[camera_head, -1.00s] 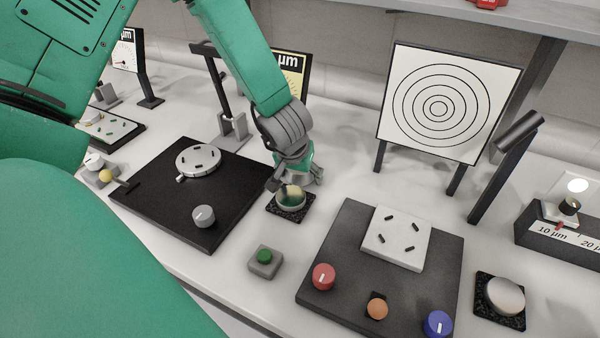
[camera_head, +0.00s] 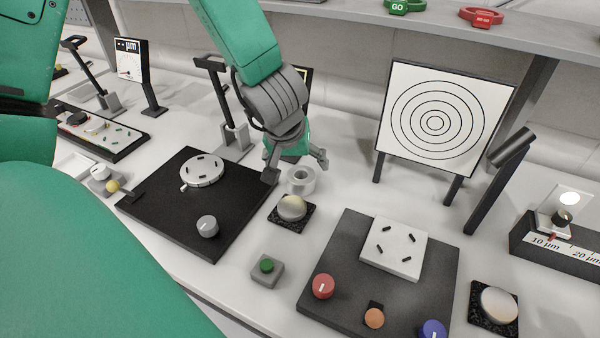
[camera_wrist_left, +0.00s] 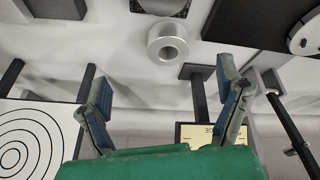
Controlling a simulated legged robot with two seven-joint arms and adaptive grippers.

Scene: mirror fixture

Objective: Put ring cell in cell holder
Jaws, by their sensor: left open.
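A silver ring cell (camera_head: 301,180) with a dark central hole lies flat on the white table, behind a pale dome on a black pad. It also shows in the left wrist view (camera_wrist_left: 168,43), beyond the fingertips. My left gripper (camera_head: 297,167) is open and empty, its fingers spread above and just behind the ring. In the left wrist view my left gripper (camera_wrist_left: 165,85) has nothing between its fingers. I cannot tell for sure which fixture is the cell holder; a round light mount with dark slots (camera_head: 201,170) sits on a black board. My right gripper is out of view.
The pale dome (camera_head: 291,208) stands close in front of the ring. A dark board with a white slotted plate (camera_head: 397,248) and coloured knobs is at right. A target panel (camera_head: 443,116) stands behind. A black post (camera_head: 228,105) rises left of the gripper.

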